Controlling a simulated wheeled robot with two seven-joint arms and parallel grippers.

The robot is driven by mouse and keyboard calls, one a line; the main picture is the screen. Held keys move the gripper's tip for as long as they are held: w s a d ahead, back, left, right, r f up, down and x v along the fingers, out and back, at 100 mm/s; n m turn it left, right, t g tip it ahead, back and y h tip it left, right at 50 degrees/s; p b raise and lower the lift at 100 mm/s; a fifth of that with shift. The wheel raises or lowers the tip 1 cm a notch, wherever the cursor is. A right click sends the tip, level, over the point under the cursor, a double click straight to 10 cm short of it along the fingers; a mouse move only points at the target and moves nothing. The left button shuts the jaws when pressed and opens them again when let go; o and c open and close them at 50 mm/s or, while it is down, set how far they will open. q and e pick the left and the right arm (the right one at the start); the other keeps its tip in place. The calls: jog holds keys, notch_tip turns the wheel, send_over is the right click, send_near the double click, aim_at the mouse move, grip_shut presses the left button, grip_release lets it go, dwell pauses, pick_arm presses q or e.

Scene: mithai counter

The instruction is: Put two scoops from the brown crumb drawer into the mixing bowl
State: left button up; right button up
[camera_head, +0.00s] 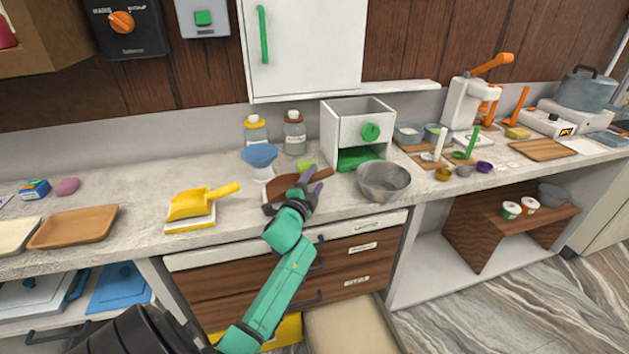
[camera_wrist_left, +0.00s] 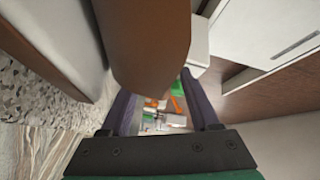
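A brown scoop (camera_head: 283,188) lies on the counter, partly hidden by my left gripper (camera_head: 312,184). The gripper is open, with its purple fingers near the scoop's handle. In the left wrist view a brown shape, likely the scoop (camera_wrist_left: 150,45), lies just ahead of the parted fingers (camera_wrist_left: 165,112); I cannot tell whether they touch it. The metal mixing bowl (camera_head: 383,184) stands upright on the counter, right of the gripper. Wood-fronted drawers (camera_head: 345,262) with small labels are below; I cannot read which is the brown crumb drawer. My right gripper is not in view.
A yellow scoop (camera_head: 200,203) rests left of the gripper. A blue funnel-shaped thing (camera_head: 259,157) and a white box with a green knob (camera_head: 355,125) stand behind. A lower drawer with pale insides (camera_head: 345,328) is pulled out. Small cups stand right of the bowl.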

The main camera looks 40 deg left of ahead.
pick_arm(q)
jog(key=shift+s, duration=0.1)
jog(key=b+v, duration=0.3)
jog(key=v, duration=1.1)
jog(key=shift+s, duration=0.25)
jog(key=shift+a+f, duration=0.1)
